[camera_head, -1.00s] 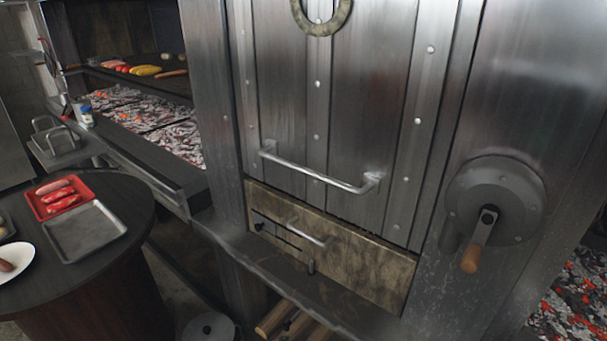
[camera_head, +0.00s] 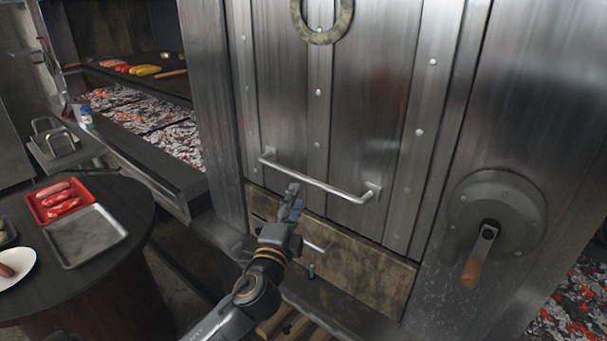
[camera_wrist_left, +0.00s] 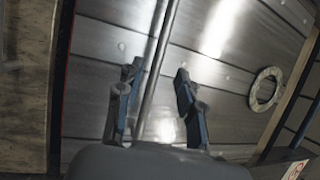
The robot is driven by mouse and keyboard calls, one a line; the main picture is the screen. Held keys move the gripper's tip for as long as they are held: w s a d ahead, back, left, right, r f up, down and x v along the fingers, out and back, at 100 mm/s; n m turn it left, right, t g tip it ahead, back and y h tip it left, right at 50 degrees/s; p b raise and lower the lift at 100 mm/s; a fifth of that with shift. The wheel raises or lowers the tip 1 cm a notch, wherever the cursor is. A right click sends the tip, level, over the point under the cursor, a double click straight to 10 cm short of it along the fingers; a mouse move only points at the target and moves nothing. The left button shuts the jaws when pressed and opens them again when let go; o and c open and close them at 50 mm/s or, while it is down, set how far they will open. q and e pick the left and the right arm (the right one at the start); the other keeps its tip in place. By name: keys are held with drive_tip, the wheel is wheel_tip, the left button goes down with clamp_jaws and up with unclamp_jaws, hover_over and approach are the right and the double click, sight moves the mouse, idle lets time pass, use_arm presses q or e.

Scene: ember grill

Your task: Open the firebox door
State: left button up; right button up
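The firebox door (camera_head: 345,110) is a tall, riveted metal panel and looks closed. A horizontal bar handle (camera_head: 318,184) crosses its lower part and also shows as a long rod in the left wrist view (camera_wrist_left: 160,60). My left gripper (camera_head: 292,194) is at the handle, just left of its middle. In the left wrist view its two blue-dark fingers (camera_wrist_left: 158,72) are apart, with the rod running between them and a gap on each side. My right gripper is not in view.
Below the door is a tarnished panel (camera_head: 365,268) with a small handle, partly behind my arm. A crank with a wooden grip (camera_head: 472,270) is at the right. A round table (camera_head: 110,262) with trays stands left, before a grill with glowing coals (camera_head: 150,125).

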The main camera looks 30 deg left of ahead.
sight(304, 176)
use_arm(q)
drive_tip(key=p+x, duration=0.1)
drive_tip(key=x, duration=0.7)
drive_tip(key=shift+c, duration=0.2)
clamp_jaws()
